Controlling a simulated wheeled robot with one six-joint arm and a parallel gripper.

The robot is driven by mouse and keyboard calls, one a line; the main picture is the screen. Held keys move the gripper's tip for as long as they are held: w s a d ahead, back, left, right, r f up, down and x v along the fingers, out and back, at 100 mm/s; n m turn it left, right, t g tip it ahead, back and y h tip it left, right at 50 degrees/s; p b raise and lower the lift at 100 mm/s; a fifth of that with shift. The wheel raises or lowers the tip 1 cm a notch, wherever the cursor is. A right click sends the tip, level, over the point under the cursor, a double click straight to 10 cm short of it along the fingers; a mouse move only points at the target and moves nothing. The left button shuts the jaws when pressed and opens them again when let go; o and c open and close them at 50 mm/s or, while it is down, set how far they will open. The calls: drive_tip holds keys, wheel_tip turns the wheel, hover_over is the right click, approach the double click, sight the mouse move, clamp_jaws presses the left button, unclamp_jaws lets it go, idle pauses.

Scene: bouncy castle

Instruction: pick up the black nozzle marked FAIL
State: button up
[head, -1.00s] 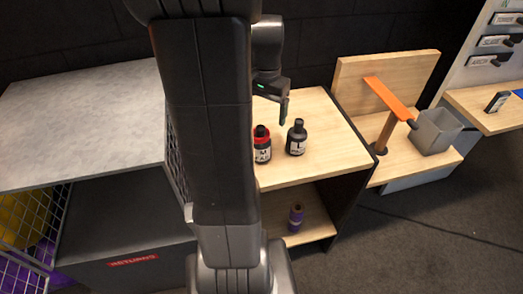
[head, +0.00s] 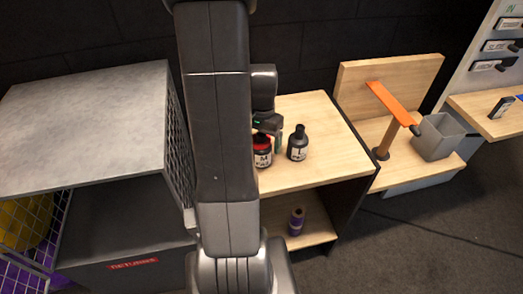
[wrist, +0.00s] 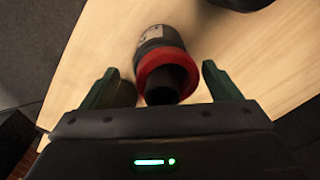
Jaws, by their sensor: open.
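A black nozzle with a red collar (head: 262,152) stands on the wooden top; its white label shows an M and what looks like FA, partly unclear. A second, all-black nozzle (head: 298,143) stands just right of it, its label too small to read fully. My gripper (head: 271,138) is low at the red-collared nozzle, partly hidden behind my arm. In the wrist view, my open gripper (wrist: 158,72) has a finger on each side of the red-collared nozzle (wrist: 163,62), with visible gaps. The other nozzle (wrist: 240,3) shows at the top edge.
A wooden shelf unit (head: 330,160) carries the nozzles; a purple-banded roll (head: 296,222) stands on its lower shelf. A grey table (head: 80,120) and mesh panel lie left. A stand with an orange arm (head: 392,102) and a grey bin (head: 436,137) are right.

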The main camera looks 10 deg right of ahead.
drive_tip(key=shift+f, duration=1.4)
drive_tip(key=c, duration=1.1)
drive_tip(key=shift+c, duration=0.2)
drive_tip(key=shift+r, duration=0.2)
